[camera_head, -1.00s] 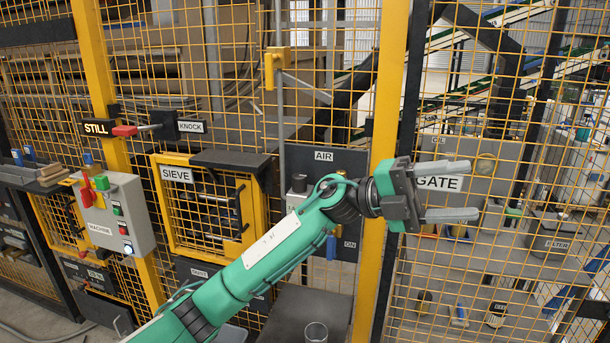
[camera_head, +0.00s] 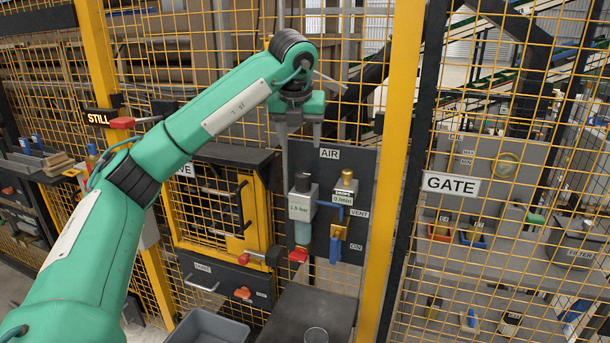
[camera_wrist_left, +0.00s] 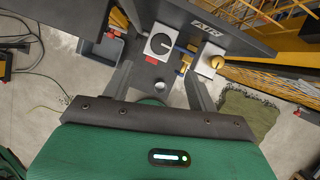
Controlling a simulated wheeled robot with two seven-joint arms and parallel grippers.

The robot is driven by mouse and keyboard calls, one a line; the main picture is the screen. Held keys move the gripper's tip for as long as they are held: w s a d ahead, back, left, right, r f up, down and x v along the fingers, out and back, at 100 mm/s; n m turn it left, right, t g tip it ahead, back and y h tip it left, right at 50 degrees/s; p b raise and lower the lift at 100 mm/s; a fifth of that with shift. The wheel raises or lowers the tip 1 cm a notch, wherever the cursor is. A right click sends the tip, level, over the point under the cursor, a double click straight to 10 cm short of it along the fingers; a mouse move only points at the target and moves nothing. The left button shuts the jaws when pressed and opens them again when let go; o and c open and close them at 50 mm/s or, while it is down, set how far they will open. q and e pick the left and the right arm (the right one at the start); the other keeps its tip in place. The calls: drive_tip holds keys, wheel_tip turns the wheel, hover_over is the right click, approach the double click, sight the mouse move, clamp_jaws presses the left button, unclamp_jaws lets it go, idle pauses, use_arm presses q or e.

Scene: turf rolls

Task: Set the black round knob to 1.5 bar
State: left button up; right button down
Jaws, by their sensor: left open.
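The black round knob (camera_head: 302,182) sits on top of a grey regulator block (camera_head: 301,205) on the dark AIR panel. In the left wrist view the knob (camera_wrist_left: 161,44) shows from above as a black disc with a light pointer line. My left gripper (camera_head: 299,140) points down above the knob, open and empty, with a clear gap between its fingertips and the knob. In the wrist view the knob appears between the two fingers. The block carries a small bar reading, too small to read surely. My right gripper is not in view.
A brass knob (camera_head: 347,178) on a second block stands close to the right. A blue lever (camera_head: 335,248) and a red part (camera_head: 298,255) sit below. A yellow post (camera_head: 398,150) and mesh fence stand right of the panel. A grey bin (camera_head: 208,328) is below.

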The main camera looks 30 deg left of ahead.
sight(302, 174)
use_arm(q)
drive_tip(key=p+x, duration=0.4)
drive_tip(key=x, duration=0.9)
drive_tip(key=shift+w+f, duration=0.1)
drive_tip(key=shift+f, duration=0.15)
drive_tip(key=shift+c, duration=0.5)
drive_tip(key=c, duration=0.9)
drive_tip(key=shift+f+m+b, duration=0.25)
drive_tip(key=shift+m+b, duration=0.25)
drive_tip(key=shift+b, duration=0.05)
drive_tip(key=shift+m+h+b, duration=0.5)
drive_tip(key=shift+m+b, duration=0.15)
drive_tip(key=shift+m, duration=0.25)
drive_tip(key=shift+r+m+t+h+b, duration=0.3)
drive_tip(key=shift+m+h+b, duration=0.1)
drive_tip(key=shift+m, duration=0.6)
drive_tip(key=o, duration=1)
